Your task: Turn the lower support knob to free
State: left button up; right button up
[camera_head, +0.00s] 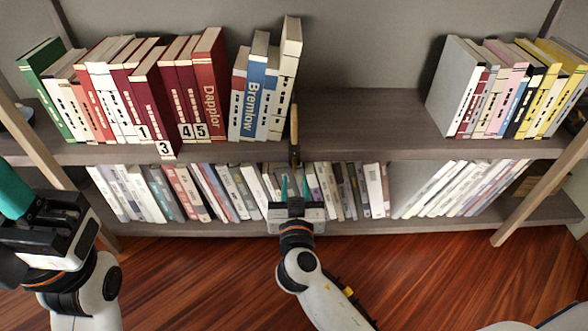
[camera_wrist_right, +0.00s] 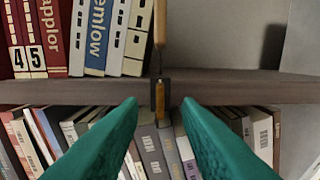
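The book support at the shelf edge has a wooden upper bar (camera_head: 294,122), which also shows in the wrist view (camera_wrist_right: 159,22). Below it, a dark bracket clasps the shelf's front edge, with a small orange-brown lower knob (camera_wrist_right: 159,101) in it. My right gripper (camera_head: 295,187) is open and empty, just below the upper shelf edge. In the wrist view its two teal fingers (camera_wrist_right: 160,106) point at the bracket, one on each side of the knob in the picture, with no visible contact. My left gripper (camera_head: 14,192) is at the far left, its fingers overlapping.
The upper shelf (camera_head: 365,115) holds red and other books (camera_head: 210,80) left of the support and more books (camera_head: 505,88) at right. The lower shelf holds a row of pale books (camera_head: 230,190) behind my right gripper.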

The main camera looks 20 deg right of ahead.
aim_at(295, 166)
jog(key=b+x, duration=0.1)
jog(key=x, duration=0.5)
jog(key=shift+w, duration=0.1)
jog(key=shift+c, duration=0.3)
grip_shut()
